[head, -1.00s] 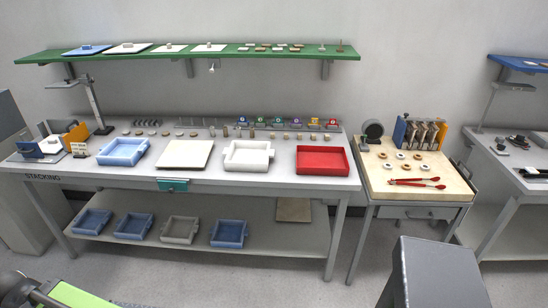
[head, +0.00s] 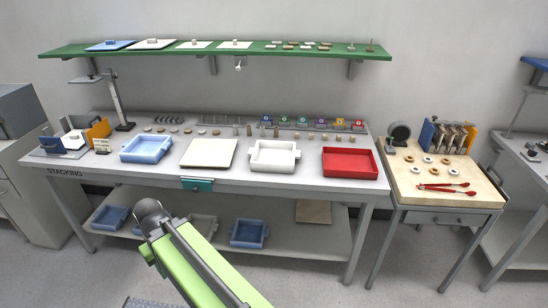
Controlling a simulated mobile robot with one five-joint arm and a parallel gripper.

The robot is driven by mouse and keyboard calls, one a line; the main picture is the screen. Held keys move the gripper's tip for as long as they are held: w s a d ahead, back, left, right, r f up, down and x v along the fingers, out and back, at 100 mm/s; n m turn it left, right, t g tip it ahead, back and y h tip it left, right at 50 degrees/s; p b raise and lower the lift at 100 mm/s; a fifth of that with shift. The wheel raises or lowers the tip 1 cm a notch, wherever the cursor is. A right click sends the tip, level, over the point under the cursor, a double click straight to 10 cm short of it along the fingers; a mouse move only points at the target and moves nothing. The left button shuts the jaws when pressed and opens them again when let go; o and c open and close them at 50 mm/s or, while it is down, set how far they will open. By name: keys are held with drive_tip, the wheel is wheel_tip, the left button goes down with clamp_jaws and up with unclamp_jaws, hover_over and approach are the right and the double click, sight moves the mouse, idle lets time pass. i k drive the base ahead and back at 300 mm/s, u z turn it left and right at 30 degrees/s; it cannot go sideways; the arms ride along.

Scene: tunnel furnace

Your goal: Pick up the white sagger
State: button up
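The white sagger (head: 274,157) is an open, tray-like box with small lugs on its sides. It sits upright on the grey stacking table, between a flat cream plate (head: 208,153) and a red tray (head: 350,163). It looks empty and nothing covers it. My arm shows as a green link with a dark joint at the lower left, in front of the table and well short of the sagger. My gripper cannot be made out in the head view.
A blue sagger (head: 146,149) stands left of the cream plate. Several small pieces and posts line the table behind. A green shelf (head: 220,50) hangs above. More blue saggers (head: 249,233) sit on the lower shelf. A wooden-topped side table (head: 440,180) holds red tongs (head: 443,187).

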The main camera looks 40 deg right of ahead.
sight(268, 156)
drive_tip(key=u, duration=0.05)
drive_tip(key=i, duration=1.65)
drive_tip(key=z, duration=0.1)
